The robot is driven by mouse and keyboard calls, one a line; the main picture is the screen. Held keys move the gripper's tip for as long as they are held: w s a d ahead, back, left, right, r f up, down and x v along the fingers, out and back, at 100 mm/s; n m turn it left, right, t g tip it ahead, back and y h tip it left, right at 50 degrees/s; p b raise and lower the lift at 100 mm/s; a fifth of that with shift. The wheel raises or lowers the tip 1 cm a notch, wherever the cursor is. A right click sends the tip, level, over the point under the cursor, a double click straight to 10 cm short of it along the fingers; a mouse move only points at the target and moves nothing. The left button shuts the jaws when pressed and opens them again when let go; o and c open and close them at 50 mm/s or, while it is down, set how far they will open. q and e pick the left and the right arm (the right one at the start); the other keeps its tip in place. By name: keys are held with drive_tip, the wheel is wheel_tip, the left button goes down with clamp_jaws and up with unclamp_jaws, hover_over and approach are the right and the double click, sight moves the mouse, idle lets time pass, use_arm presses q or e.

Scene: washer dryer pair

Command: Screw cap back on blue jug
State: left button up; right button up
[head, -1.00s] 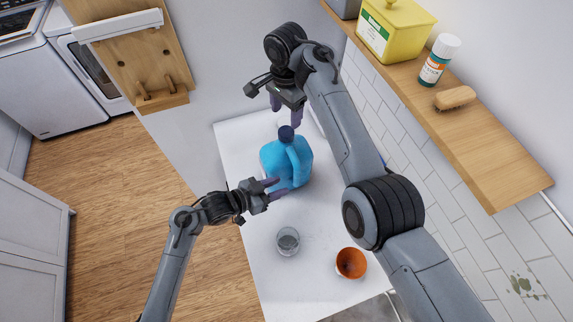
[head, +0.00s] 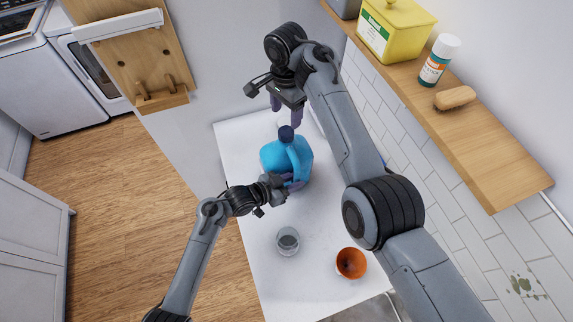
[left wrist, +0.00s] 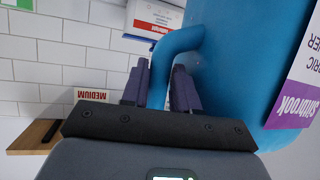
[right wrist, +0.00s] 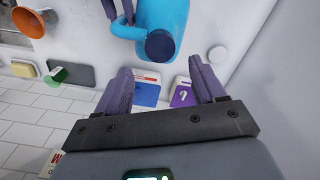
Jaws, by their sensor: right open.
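The blue jug (head: 272,155) stands upright on the white table, with its dark blue cap (head: 286,133) on its neck. I cannot tell how tightly the cap sits. My left gripper (head: 292,184) is at the jug's handle. In the left wrist view the two fingers (left wrist: 160,85) lie close on both sides of the handle (left wrist: 178,42) and look shut on it. My right gripper (head: 287,108) is open and empty, just beyond and above the cap. In the right wrist view the cap (right wrist: 160,45) shows ahead of the spread fingertips (right wrist: 160,68).
A clear glass (head: 288,241) and an orange pot (head: 351,263) stand on the near part of the table (head: 258,215). A wooden shelf (head: 500,150) at right holds a yellow tin (head: 393,30), a bottle (head: 436,62) and a brush (head: 455,98).

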use_arm(q)
clamp_jaws()
use_arm(e)
drive_tip(key=shift+r, duration=0.1)
drive_tip(key=w+a+r+n+t+y, duration=0.1)
drive_tip(key=w+r+n, duration=0.15)
drive_tip(key=n, duration=0.65)
drive_tip(key=w+r+n+t, duration=0.1)
drive_tip(key=r+n, duration=0.3)
drive_tip(key=n, duration=0.5)
drive_tip(key=s+f+n, duration=0.1)
drive_tip(key=f+n, duration=0.1)
drive_tip(key=n, duration=0.4)
drive_tip(key=s+f+n+g, duration=0.1)
drive_tip(key=n, duration=0.5)
drive_tip(key=f+n, duration=0.2)
drive_tip(key=n, duration=0.4)
drive_tip(key=shift+s+d+f+n+g+h, duration=0.3)
drive_tip(key=shift+s+d+h, duration=0.05)
drive_tip(key=shift+s+h, duration=0.05)
drive_tip(key=n, duration=0.2)
drive_tip(key=f+n, duration=0.1)
drive_tip(key=n, duration=0.1)
drive_tip(key=shift+s+d, duration=0.15)
drive_tip(key=shift+s, duration=0.2)
